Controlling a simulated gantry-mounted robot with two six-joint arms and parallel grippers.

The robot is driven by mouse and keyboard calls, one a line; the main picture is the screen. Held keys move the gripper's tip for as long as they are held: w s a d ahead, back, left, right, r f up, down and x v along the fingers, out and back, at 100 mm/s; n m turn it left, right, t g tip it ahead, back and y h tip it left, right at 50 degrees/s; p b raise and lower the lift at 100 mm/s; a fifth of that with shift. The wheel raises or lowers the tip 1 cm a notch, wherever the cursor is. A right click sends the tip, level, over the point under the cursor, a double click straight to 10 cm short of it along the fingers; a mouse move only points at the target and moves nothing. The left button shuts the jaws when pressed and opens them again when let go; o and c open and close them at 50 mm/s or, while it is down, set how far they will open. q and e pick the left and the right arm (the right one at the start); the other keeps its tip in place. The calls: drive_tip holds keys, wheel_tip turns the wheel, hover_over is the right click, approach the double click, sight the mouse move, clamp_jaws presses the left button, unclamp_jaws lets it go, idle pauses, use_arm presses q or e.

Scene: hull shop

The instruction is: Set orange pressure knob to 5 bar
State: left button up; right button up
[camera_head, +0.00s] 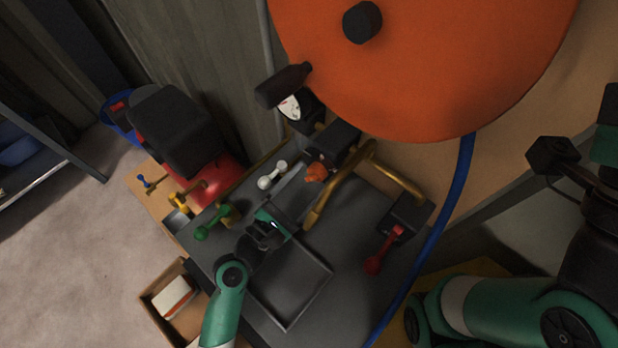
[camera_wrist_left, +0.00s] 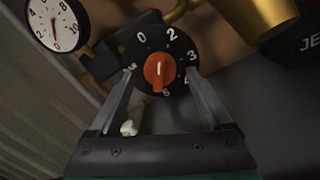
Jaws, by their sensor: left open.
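The orange knob (camera_wrist_left: 158,71) sits on a round black dial with white numbers. Its ridge runs roughly up and down in the left wrist view, its lower end near the 5; I cannot tell surely which end is the pointer. It also shows in the head view (camera_head: 316,172), on a dark block. My left gripper (camera_wrist_left: 160,78) is open, with one finger to each side of the dial and the knob between them in the picture; I see no clear contact. In the head view it (camera_head: 290,200) is just below the knob. My right gripper (camera_head: 609,115) is partly cut off at the right edge.
A white gauge (camera_wrist_left: 57,22) stands beside the dial, also behind the knob in the head view (camera_head: 290,106). A brass pipe (camera_head: 345,180) runs close to its right. A red-handled valve (camera_head: 376,263), a grey tray (camera_head: 288,285) and a blue hose (camera_head: 440,235) are nearby.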

use_arm(q)
drive_tip(key=p+v, duration=0.1)
drive_tip(key=v, duration=0.9)
drive_tip(key=shift+s+a+f+p, duration=0.15)
drive_tip(key=shift+s+a+p, duration=0.1)
drive_tip(key=shift+p, duration=0.1)
